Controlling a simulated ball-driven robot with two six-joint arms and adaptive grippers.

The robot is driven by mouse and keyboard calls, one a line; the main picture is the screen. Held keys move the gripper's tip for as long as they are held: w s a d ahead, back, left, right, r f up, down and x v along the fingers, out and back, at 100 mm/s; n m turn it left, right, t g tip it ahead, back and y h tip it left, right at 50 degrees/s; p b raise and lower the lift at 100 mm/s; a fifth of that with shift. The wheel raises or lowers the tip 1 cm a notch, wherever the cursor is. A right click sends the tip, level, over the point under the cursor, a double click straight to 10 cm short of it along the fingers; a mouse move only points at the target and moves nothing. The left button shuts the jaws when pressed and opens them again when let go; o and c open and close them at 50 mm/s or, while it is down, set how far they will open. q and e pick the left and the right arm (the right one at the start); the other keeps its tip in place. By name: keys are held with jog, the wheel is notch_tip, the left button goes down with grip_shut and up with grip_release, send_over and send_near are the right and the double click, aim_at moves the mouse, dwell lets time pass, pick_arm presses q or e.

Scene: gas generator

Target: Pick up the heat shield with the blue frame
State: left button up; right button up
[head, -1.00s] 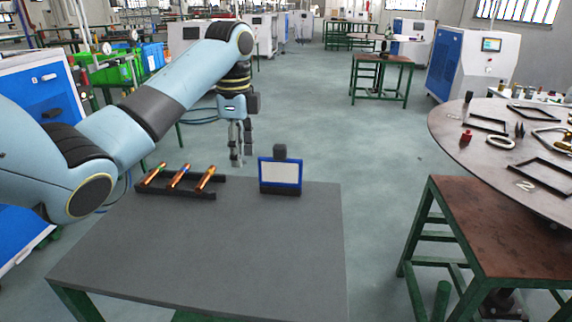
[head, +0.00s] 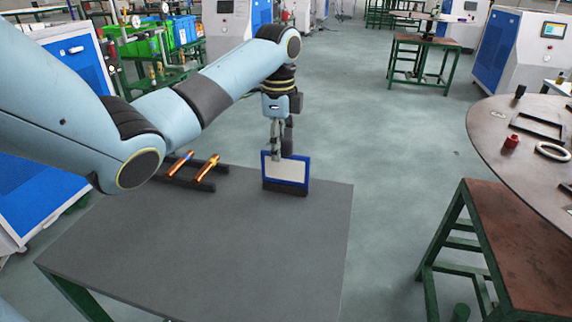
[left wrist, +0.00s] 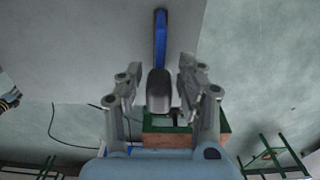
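The heat shield with the blue frame (head: 287,168) stands upright on its dark base at the far edge of the grey table. It has a pale panel, and a dark handle sticks up behind its top edge. In the left wrist view I see its blue edge (left wrist: 160,40) and the handle (left wrist: 159,90) from above. My left gripper (head: 277,155) is lowered at the shield's top. In the left wrist view its open fingers (left wrist: 161,78) stand on both sides of the handle, with gaps between. My right gripper is not in view.
The grey table (head: 230,240) is clear in front of the shield. A black rack (head: 203,185) with copper-coloured pieces lies left of the shield, partly hidden by my left arm. A round table (head: 490,130) with a red part and frames stands at the right.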

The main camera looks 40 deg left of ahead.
aim_at(285, 181)
pick_arm(q)
jog(key=f, duration=0.3)
jog(key=d+f, duration=0.1)
jog(key=shift+w+f, duration=0.25)
jog(key=shift+f, duration=0.35)
grip_shut()
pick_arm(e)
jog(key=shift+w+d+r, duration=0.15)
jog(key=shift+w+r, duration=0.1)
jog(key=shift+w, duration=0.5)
